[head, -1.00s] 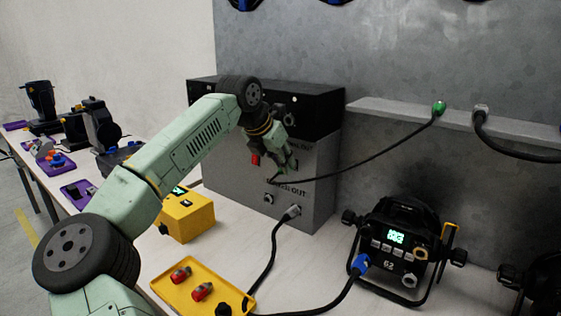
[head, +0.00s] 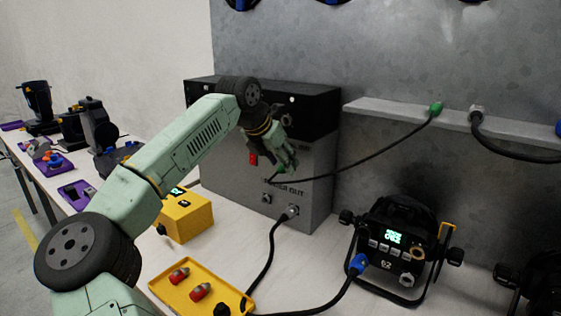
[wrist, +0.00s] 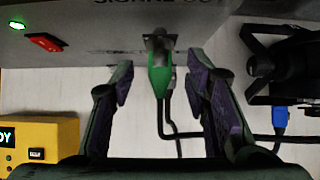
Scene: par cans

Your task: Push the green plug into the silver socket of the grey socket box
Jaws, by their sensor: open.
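My gripper (wrist: 163,95) is open, with one finger on each side of the plug and a gap on both sides. In the head view my gripper (head: 287,166) is close to the front of the grey socket box (head: 230,185), and its fingers largely hide the plug and socket.
A grey plug (head: 292,211) sits in the box's lower front. A yellow box (head: 186,218) and a yellow tray (head: 170,292) with red plugs stand in front. A lamp (head: 395,240) stands at right. A cable runs up to a green connector (head: 435,108) on the shelf.

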